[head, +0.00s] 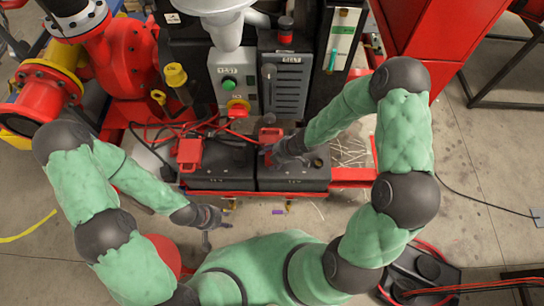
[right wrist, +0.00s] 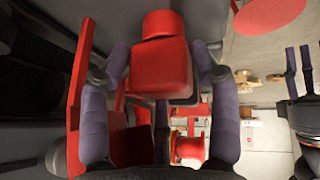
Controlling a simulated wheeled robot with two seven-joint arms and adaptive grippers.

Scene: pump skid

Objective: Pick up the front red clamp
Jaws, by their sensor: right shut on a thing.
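A red clamp (head: 270,134) sits at the top of the right black battery in the head view. My right gripper (head: 272,150) is at it, its fingers shut on the clamp. In the right wrist view the red clamp (right wrist: 160,65) stands between the two purple-grey fingers of the gripper (right wrist: 158,75). The fingers hide part of its sides. A second red clamp (head: 189,153) sits on the left battery, apart from both grippers. My left gripper (head: 216,224) hangs in front of the batteries, empty, and its fingers look spread.
Two black batteries (head: 290,176) stand side by side in a red frame (head: 350,176). Red and black cables run behind the clamps. Red pump piping (head: 128,50) stands at the left.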

